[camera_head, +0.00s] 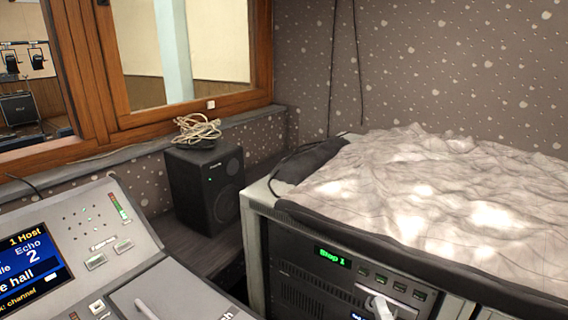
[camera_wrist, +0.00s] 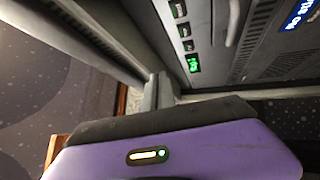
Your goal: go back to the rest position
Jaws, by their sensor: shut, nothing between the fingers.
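My gripper (camera_wrist: 155,120) fills the lower part of the wrist view as a purple body with a dark upper edge and a small lit indicator. It is shut and holds nothing. It appears apart from the rack unit (camera_wrist: 277,65), which shows beyond it at the upper right. I cannot make out my gripper in the head view. There the rack unit (camera_head: 300,262) stands at the lower middle, with a green display, a row of buttons and a pale handle.
A console (camera_head: 85,235) with a lit screen stands at the lower left. A black speaker (camera_head: 205,185) with a coiled cable (camera_head: 197,130) on top stands behind it. A crumpled pale cloth (camera_head: 430,190) covers the cabinet top at right. Wooden-framed windows are at the back left.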

